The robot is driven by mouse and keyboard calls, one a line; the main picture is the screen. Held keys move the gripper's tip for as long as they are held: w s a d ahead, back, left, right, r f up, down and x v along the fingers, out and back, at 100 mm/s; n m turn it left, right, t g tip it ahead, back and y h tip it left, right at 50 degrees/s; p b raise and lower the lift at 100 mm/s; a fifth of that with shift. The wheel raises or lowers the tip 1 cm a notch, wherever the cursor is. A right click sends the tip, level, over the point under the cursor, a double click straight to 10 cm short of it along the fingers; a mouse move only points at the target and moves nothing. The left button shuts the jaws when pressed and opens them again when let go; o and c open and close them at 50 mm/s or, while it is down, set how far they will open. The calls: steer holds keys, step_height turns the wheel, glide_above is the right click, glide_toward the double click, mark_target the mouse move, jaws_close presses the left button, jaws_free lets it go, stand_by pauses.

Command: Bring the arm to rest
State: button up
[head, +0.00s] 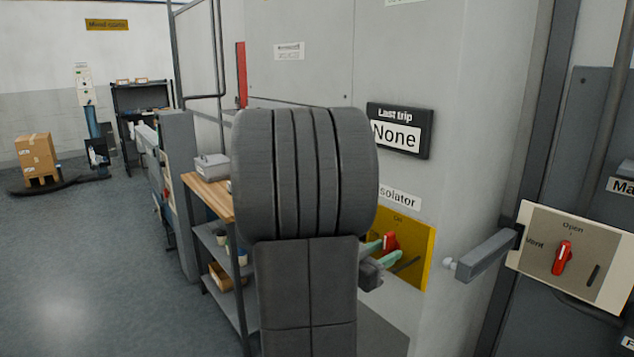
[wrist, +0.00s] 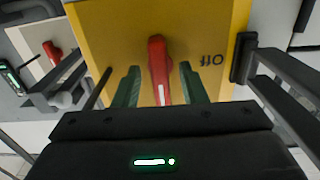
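My gripper (head: 392,249) is at the yellow isolator panel (head: 419,243), right of centre in the head view. Its two green fingers are spread, one on each side of the red isolator handle (head: 390,240). In the wrist view my gripper (wrist: 159,72) shows a gap between each finger and the red handle (wrist: 157,60), so it holds nothing. The handle stands upright, its white mark towards the "On" label in the head view. An upside-down "Off" label shows beside it in the wrist view.
A grey bar handle (head: 485,256) juts out right of the panel, near a plate with a red Open/Vent knob (head: 563,257). A wooden-topped shelf bench (head: 212,197) stands left. Open floor (head: 95,270) lies farther left, with stacked cartons (head: 37,158) behind.

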steer(key=v, duration=1.4)
steer(key=x, duration=1.4)
steer(key=shift+d+r+p, duration=0.1)
steer(key=shift+r+p, duration=0.05)
steer(key=shift+p, duration=0.15)
steer(key=n+p, duration=0.1)
steer(key=n, duration=0.1)
steer(key=shift+n, duration=0.3)
steer(key=n+p, duration=0.2)
steer(key=n, duration=0.2)
steer(key=shift+n+p, duration=0.55)
steer(key=shift+n, duration=0.35)
steer(key=shift+s+f, duration=0.15)
steer(key=shift+f, duration=0.1)
